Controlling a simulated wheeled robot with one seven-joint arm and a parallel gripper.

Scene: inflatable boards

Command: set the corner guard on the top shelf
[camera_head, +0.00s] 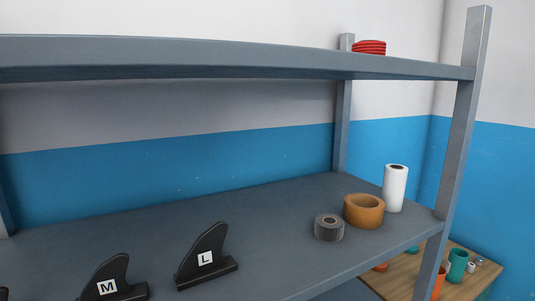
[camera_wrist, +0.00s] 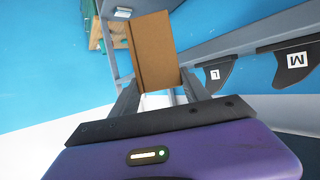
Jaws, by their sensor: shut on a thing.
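The corner guard (camera_wrist: 153,48) is a brown cardboard piece with a fold line near its left side. My gripper (camera_wrist: 158,88) is shut on its lower end in the wrist view, and the guard sticks out beyond the fingers. The top shelf (camera_head: 220,58) is a grey board across the upper part of the head view, seen from near its edge, so most of its upper face is hidden. Neither my gripper nor the guard shows in the head view.
Red rings (camera_head: 369,47) lie on the top shelf's right end. The lower shelf (camera_head: 270,215) holds fins marked L (camera_head: 205,258) and M (camera_head: 110,285), grey tape (camera_head: 329,229), brown tape (camera_head: 364,212) and a white roll (camera_head: 395,188). A post (camera_head: 463,140) stands at right, with a wooden table (camera_head: 470,282) beyond.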

